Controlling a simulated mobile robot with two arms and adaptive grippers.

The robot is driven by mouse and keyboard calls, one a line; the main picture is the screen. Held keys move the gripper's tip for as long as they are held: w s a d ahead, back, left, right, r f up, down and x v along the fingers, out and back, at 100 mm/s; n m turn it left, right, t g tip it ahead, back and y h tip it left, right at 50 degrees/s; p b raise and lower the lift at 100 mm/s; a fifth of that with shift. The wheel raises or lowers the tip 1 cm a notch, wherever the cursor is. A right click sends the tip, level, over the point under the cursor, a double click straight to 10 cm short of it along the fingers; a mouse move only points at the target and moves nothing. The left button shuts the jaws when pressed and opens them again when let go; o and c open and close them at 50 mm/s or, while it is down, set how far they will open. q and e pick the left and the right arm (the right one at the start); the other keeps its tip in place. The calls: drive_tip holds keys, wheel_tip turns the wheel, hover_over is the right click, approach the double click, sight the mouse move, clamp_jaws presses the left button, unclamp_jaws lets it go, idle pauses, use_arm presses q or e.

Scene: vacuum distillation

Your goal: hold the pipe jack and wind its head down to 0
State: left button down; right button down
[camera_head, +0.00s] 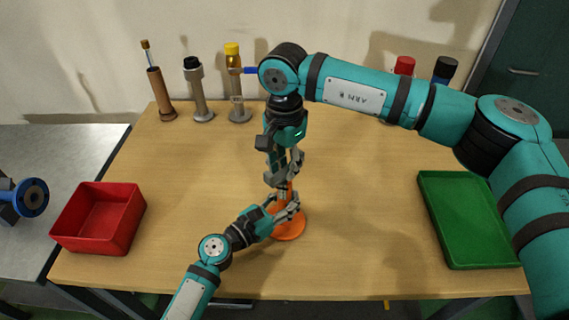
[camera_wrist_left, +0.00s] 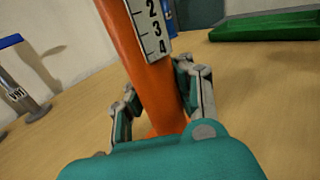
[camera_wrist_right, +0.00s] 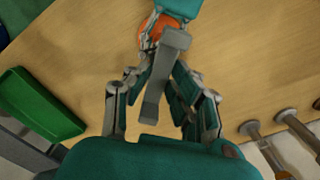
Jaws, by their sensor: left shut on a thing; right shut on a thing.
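The orange pipe jack (camera_head: 288,228) stands upright on its round base near the middle of the table. My left gripper (camera_head: 287,208) comes in low and is shut around its orange post (camera_wrist_left: 155,85). A white scale (camera_wrist_left: 150,28) on the post shows the marks 2, 3 and 4; its upper part is out of view. My right gripper (camera_head: 284,172) is above the left one, pointing down. It is shut on the jack's grey head (camera_wrist_right: 163,80), which shows as a bar between its fingers in the right wrist view. Fingers mostly hide the head in the head view.
A red bin (camera_head: 82,245) is at the left and a green tray (camera_head: 455,258) at the right. Several upright fittings stand along the back edge, among them a brown one (camera_head: 160,95) and a yellow-topped one (camera_head: 236,90). The table between jack and tray is clear.

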sight(284, 172)
use_arm(q)
drive_tip(key=shift+a+f, duration=0.15)
drive_tip(key=shift+f, duration=0.2)
use_arm(e)
drive_tip(key=m, duration=0.5)
drive_tip(key=shift+r+m, duration=0.25)
drive_tip(key=shift+m, duration=0.05)
drive_tip(key=m, duration=0.5)
drive_tip(key=shift+m, duration=0.4)
drive_tip(key=c, duration=1.5)
unclamp_jaws()
use_arm(q)
drive_tip(key=shift+s+r, duration=0.1)
use_arm(e)
drive_tip(key=o, duration=0.3)
drive_tip(key=shift+s+f, duration=0.1)
drive_tip(key=shift+o, duration=0.2)
use_arm(q)
drive_tip(key=shift+r, duration=0.1)
use_arm(e)
wheel_tip(284, 172, up, 12)
